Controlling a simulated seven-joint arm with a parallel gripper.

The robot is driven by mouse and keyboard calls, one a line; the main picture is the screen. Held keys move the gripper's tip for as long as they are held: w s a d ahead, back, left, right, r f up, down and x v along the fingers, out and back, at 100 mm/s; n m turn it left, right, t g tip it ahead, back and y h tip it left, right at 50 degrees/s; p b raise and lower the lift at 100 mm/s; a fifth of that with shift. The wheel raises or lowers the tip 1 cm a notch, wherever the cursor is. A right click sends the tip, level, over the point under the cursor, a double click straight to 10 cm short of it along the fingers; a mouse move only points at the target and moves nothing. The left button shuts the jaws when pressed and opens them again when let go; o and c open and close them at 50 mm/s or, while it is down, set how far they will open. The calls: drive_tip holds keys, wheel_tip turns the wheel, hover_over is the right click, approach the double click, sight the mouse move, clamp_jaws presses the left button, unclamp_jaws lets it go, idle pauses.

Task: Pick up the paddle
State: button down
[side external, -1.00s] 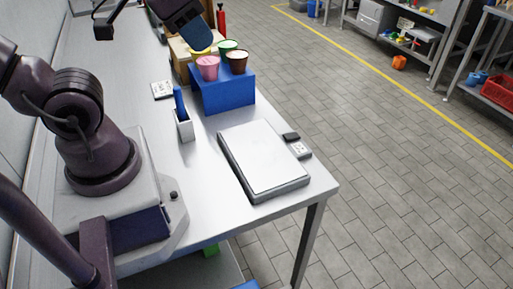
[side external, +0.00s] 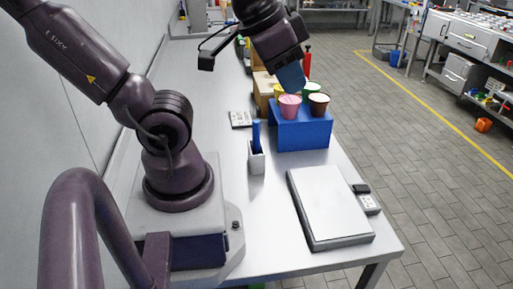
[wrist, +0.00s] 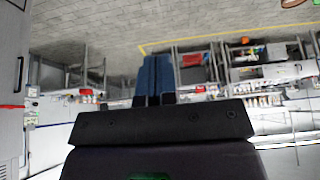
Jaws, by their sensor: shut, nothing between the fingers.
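My gripper (side external: 291,79) has blue fingers and is above the cups on the blue block, up and to the right of the paddle in the picture. It is apart from the paddle. The wrist view shows the blue fingers (wrist: 154,75) together, with nothing between them. The paddle is not visible in the wrist view.
Pink (side external: 290,106) and brown (side external: 319,104) cups, with others behind, sit on the blue block (side external: 303,134). A flat scale-like device (side external: 329,206) lies at the front right. A small card (side external: 241,119) lies left of the block.

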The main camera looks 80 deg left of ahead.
drive_tip(key=c, duration=0.9)
unclamp_jaws()
